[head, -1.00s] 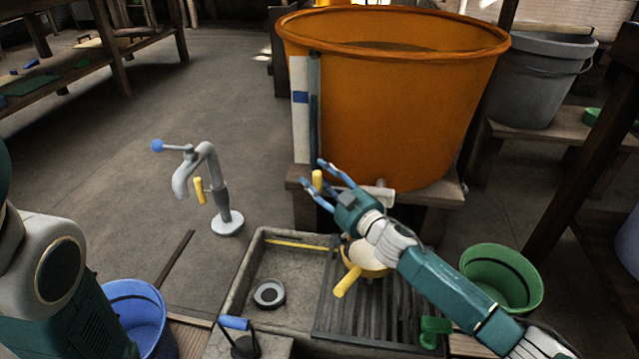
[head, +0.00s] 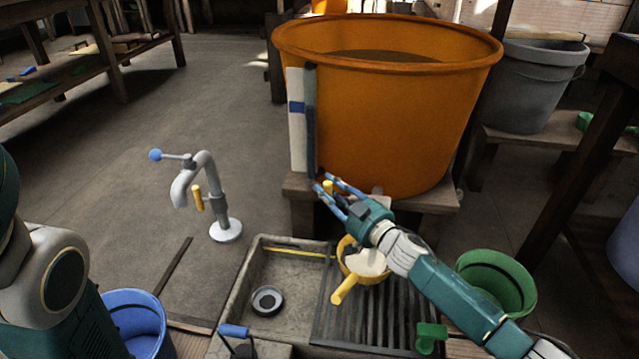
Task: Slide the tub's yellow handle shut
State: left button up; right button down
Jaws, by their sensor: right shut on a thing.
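The large orange tub (head: 400,130) stands on a wooden stand behind the stone sink. Its small yellow handle (head: 328,188) is low at the tub's front, between the blue fingers of my right gripper (head: 328,186). My right gripper is shut on the yellow handle. The gripper and wrist hide most of the tap's body. My left arm shows at the left edge, but its gripper is out of view.
Below my right gripper is the sink (head: 290,262) with a slatted rack, holding a yellow long-handled pan (head: 350,280) and a dark ring (head: 267,300). A grey standing tap (head: 218,195) is left of the sink. A green bucket (head: 500,285) and a blue bucket (head: 135,315) flank it.

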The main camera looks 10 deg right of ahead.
jog(key=c, duration=1.4)
grip_release()
jog(key=shift+a, duration=0.15)
jog(key=v, duration=1.2)
jog(key=shift+f, duration=0.1)
jog(key=shift+o, duration=0.2)
